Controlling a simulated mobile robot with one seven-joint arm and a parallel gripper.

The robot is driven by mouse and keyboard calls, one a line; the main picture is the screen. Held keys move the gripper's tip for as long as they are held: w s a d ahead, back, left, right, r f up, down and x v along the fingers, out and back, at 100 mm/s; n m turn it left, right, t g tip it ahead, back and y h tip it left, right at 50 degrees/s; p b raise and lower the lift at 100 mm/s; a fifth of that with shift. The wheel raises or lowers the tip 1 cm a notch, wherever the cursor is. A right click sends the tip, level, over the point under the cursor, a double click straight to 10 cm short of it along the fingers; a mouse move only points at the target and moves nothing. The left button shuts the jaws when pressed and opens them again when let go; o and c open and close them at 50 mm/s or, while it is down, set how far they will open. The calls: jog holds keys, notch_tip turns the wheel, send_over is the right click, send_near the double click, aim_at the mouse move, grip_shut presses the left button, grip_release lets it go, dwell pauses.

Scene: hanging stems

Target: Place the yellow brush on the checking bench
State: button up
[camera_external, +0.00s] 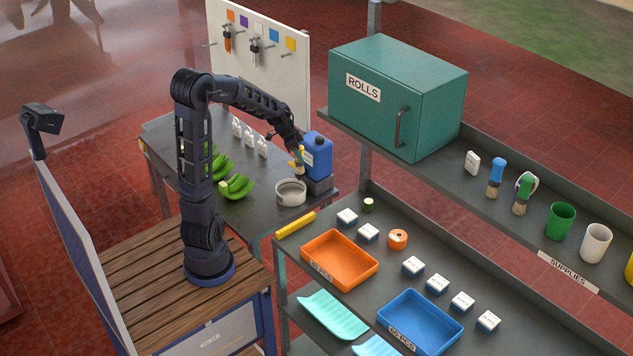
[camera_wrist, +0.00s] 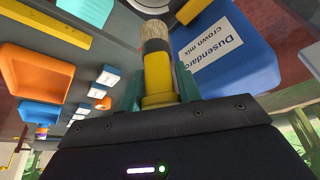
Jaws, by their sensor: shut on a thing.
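My gripper (camera_external: 297,153) is over the right end of a grey bench (camera_external: 263,207), beside a blue container. I cannot tell from a label whether this is the checking bench. In the wrist view my gripper (camera_wrist: 160,88) is shut on the yellow brush (camera_wrist: 157,78). The brush's yellow handle is between the fingers, and its pale bristles point away from the gripper. The brush also shows small in the external view (camera_external: 299,158), partly hidden by the gripper. I cannot tell whether it touches the bench.
The blue container (camera_external: 317,157) stands on a dark block close right of my gripper. A round metal dish (camera_external: 290,192) is in front. Shelves with an orange tray (camera_external: 339,259) stand at right.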

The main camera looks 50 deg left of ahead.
jog(key=a+r+n+y, duration=0.15)
jog(key=a+n, duration=0.25)
jog(key=a, duration=0.8)
jog(key=a+r+n+y, duration=0.1)
jog(key=a+r+n, duration=0.2)
jog(key=a, duration=0.9)
jog(key=shift+t, duration=0.5)
jog(key=f, duration=1.3)
jog(key=w+f, duration=0.1)
jog(key=f, duration=0.5)
jog(key=shift+d+f, duration=0.1)
jog(key=shift+f, duration=0.15)
jog(key=o, duration=1)
jog(key=shift+f, duration=0.1)
jog(key=v, duration=1.2)
